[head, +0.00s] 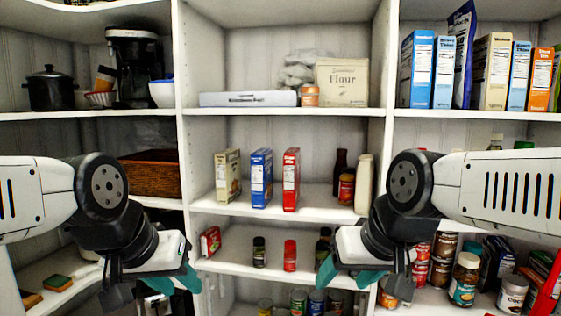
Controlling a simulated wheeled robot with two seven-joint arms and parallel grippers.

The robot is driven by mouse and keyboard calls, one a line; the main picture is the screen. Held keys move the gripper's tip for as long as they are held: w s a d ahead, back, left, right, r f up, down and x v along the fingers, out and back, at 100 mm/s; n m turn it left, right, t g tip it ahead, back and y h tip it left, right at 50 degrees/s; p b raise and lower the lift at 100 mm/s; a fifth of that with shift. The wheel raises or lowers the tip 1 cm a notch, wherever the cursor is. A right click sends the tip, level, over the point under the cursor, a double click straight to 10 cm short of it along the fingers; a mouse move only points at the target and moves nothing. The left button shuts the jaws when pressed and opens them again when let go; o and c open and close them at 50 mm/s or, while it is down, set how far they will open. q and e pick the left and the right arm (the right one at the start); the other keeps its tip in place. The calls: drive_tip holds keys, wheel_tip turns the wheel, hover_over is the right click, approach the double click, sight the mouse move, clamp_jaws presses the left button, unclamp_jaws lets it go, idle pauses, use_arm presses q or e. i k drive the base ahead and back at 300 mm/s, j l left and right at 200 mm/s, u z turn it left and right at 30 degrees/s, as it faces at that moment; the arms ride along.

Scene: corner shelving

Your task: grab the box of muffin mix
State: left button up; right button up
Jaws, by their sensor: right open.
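Three upright boxes stand in a row on the middle shelf of the centre bay: a beige-green box (227,176), a blue box (261,178) and a red box (290,179). Their labels are too small to read, so I cannot tell which is the muffin mix. A small red box (210,241) leans on the shelf below. My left gripper (173,283) is low at the left, in front of the shelves, and looks open and empty. My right gripper (347,276) is low, right of centre, open and empty. Both are lower in the picture than the three boxes and apart from them.
Dark bottles (340,172), a small jar (346,188) and a pale bottle (363,184) stand right of the boxes. Several jars and cans fill the lower shelves. More boxes (419,69) stand at upper right. A white upright (181,150) divides the bays.

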sight(228, 162)
drive_tip(key=i+l+u, duration=0.55)
drive_tip(key=i+u, duration=0.15)
